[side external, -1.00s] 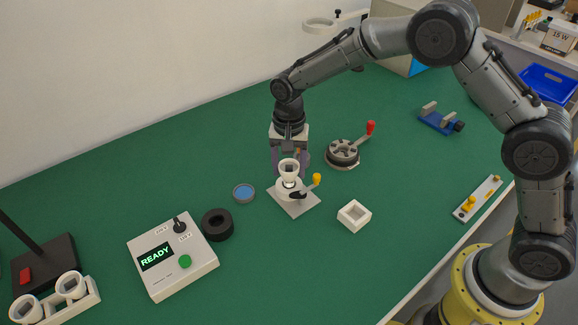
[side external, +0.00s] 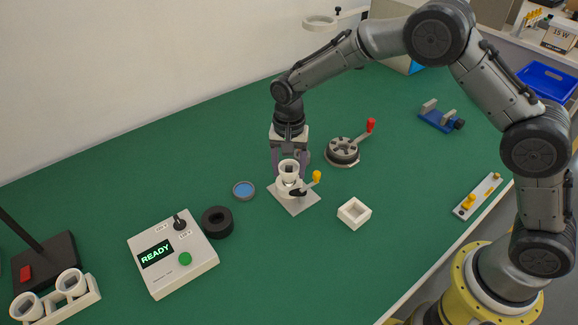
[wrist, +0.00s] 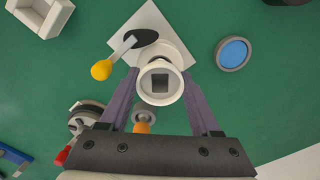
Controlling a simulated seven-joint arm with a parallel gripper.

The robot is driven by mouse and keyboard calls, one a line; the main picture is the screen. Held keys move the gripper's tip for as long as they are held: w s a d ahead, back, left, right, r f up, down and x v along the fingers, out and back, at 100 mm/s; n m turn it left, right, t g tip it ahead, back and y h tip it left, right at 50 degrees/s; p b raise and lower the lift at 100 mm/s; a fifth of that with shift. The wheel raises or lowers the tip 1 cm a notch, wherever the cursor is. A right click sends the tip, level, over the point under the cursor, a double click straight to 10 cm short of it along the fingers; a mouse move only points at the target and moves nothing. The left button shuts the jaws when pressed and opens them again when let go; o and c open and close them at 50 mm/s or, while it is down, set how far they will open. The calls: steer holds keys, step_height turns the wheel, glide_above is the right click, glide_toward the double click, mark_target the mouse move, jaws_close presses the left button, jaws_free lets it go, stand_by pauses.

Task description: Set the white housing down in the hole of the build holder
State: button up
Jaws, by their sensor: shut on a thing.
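The white housing (side external: 289,167) is a cup-like piece with a dark square recess in its top; it also shows in the wrist view (wrist: 160,83). My gripper (side external: 288,164) is shut on it, one purple-grey finger on each side. The build holder is a grey square plate (side external: 300,206) with a white round seat (side external: 284,189) and a lever with a yellow knob (side external: 316,176). The housing is upright right over the seat. The hole is hidden under it, and I cannot tell whether the housing rests in it.
A blue-topped disc (side external: 244,190) and a black ring (side external: 217,222) lie left of the holder. A small white square tray (side external: 354,213) is at right. A round fixture with a red-knobbed lever (side external: 343,151) stands behind. A READY box (side external: 172,255) is at front left.

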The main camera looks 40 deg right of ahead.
steer(key=shift+f, duration=0.25)
stand_by(0.3)
steer(key=o, duration=1.5)
steer(key=shift+o, duration=0.2)
step_height(320, 180, up, 14)
steer(key=shift+f, duration=0.1)
